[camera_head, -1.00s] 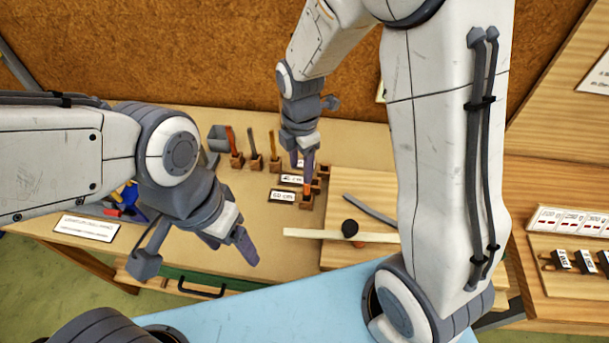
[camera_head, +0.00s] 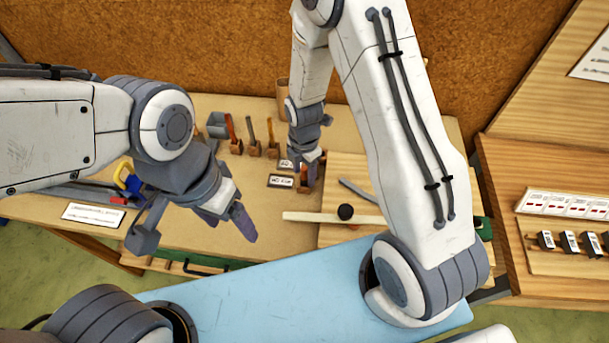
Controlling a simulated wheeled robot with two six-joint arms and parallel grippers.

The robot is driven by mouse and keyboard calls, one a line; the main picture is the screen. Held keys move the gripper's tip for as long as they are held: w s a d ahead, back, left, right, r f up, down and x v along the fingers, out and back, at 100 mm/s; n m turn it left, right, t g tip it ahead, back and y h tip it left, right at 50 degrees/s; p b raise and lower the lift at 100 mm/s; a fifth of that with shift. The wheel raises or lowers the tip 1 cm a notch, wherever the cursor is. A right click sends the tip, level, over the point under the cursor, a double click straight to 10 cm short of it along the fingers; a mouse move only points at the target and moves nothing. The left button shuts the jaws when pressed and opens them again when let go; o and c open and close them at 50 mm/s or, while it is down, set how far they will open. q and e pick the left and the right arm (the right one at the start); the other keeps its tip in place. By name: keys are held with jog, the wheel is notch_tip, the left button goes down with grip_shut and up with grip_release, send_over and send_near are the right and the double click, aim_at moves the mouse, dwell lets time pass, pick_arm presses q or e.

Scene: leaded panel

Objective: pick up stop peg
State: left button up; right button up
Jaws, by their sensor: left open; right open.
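Small wooden peg blocks (camera_head: 304,187) stand on the bench beside two small labels, at the left edge of a pale wooden board. A reddish-brown top shows at one block, but I cannot tell which piece is the stop peg. My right gripper (camera_head: 313,174) points down right at these blocks, and its fingers and arm partly hide them. It is open, with nothing clearly held. My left gripper (camera_head: 229,222) is open and empty above the front of the bench, left of the blocks and apart from them.
Several upright tools in wooden holders (camera_head: 253,150) and a grey cup (camera_head: 217,125) stand behind. A blue and yellow tool (camera_head: 128,180) lies at left.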

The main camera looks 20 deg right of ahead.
jog(key=shift+f, duration=0.45)
grip_shut()
jog(key=shift+r, duration=0.2)
